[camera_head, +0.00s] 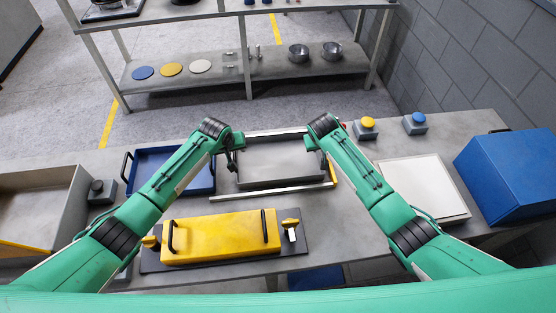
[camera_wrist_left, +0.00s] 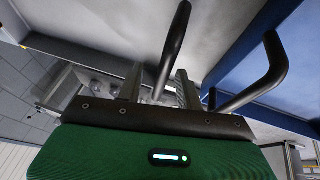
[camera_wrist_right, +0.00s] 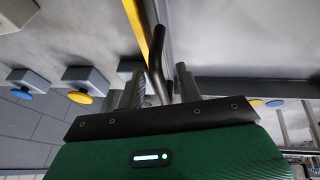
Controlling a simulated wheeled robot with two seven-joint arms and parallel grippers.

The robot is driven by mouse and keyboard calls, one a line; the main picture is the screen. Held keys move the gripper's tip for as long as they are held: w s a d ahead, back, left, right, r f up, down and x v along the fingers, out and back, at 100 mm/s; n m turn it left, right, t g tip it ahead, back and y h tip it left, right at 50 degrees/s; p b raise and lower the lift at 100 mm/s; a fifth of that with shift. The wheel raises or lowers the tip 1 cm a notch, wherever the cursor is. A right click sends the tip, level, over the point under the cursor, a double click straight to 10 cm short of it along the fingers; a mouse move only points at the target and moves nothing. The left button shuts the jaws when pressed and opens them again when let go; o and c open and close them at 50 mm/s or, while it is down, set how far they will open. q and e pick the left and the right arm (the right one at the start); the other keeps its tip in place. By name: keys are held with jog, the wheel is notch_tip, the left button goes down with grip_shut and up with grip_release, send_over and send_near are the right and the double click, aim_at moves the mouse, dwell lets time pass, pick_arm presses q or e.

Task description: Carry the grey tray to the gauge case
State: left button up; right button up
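The grey tray (camera_head: 278,160) lies on the bench between two pale metal rails. My left gripper (camera_head: 236,163) is at its left end. In the left wrist view a black handle (camera_wrist_left: 173,45) stands between the spread fingers (camera_wrist_left: 158,90), with gaps beside it. My right gripper (camera_head: 322,152) is at the tray's right end. In the right wrist view a black handle (camera_wrist_right: 156,60) stands between its spread fingers (camera_wrist_right: 157,90). No frame labels the gauge case; a blue slope-topped case (camera_head: 510,170) stands at the far right and a yellow case (camera_head: 225,237) in front.
A blue tray (camera_head: 150,183) lies close left of the grey one; its handle (camera_wrist_left: 270,75) is near my left gripper. A pale flat panel (camera_head: 425,185) lies to the right. Push buttons with yellow (camera_head: 368,122) and blue (camera_head: 419,117) caps stand behind. An open box (camera_head: 65,190) is far left.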

pick_arm(q)
grip_shut()
pick_arm(e)
grip_shut()
pick_arm(q)
jog(key=shift+r, duration=0.2)
pick_arm(e)
jog(key=shift+r, duration=0.15)
